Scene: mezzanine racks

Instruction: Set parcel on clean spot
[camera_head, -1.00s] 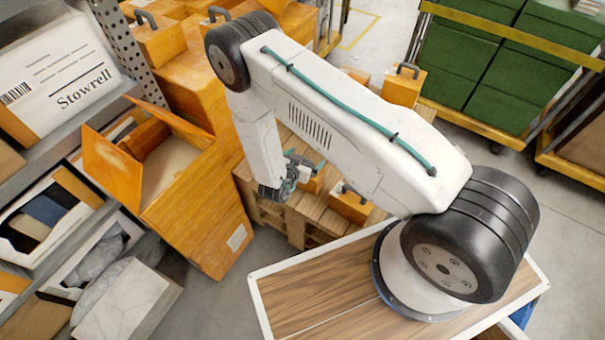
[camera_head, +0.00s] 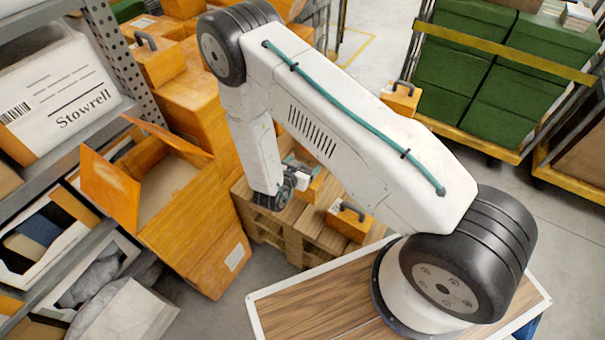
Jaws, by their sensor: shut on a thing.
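My gripper (camera_head: 297,178) hangs below my arm, over the wooden pallet (camera_head: 258,225), in the middle of the view. Its teal fingers are partly hidden by my wrist. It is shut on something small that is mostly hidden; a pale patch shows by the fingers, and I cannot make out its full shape. An orange parcel with a dark handle (camera_head: 349,222) stands on the pallet to the right of the gripper. No clean spot can be told apart on the pallet.
An open orange box (camera_head: 195,225) stands left of the pallet, close to the shelf rack (camera_head: 95,125). Orange boxes (camera_head: 200,105) are stacked behind. A cart with green crates (camera_head: 450,85) is at upper right. Another handled orange box (camera_head: 400,98) stands near it.

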